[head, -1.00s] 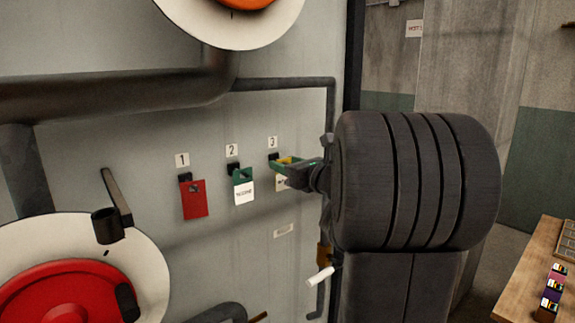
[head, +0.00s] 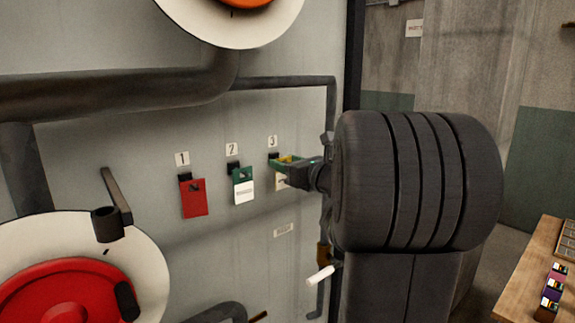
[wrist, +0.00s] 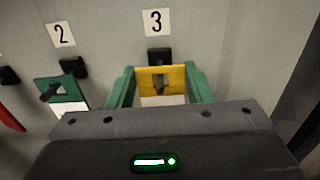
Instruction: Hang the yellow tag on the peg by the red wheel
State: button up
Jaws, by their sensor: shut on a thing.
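The yellow tag (head: 281,181) with a pale lower part is at the peg under label 3 (head: 272,141). My gripper (head: 284,162) has its green fingers shut on the tag's upper part. In the wrist view the yellow tag (wrist: 175,74) sits between the fingers (wrist: 160,80), just below and in front of the black peg 3 (wrist: 159,56). A dark shape shows in the tag's hole; I cannot tell if the peg passes through it. The red wheel (head: 65,295) is at the lower left of the head view.
A red tag (head: 194,198) hangs under label 1. A green and white tag (head: 243,188) hangs under label 2, close left of my gripper. A thick pipe (head: 110,92) crosses above the pegs. A wooden table (head: 520,290) stands at the right.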

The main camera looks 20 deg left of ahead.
aim_at(284, 160)
jog(key=shift+r, duration=0.15)
jog(key=shift+s+d+b, duration=0.1)
jog(key=shift+d+b, duration=0.15)
jog(key=shift+b, duration=0.1)
dwell(0.3)
jog(key=shift+b+v, duration=0.7)
jog(key=shift+v, duration=0.85)
jog(key=shift+b+v, duration=1.05)
jog(key=shift+v, duration=1.9)
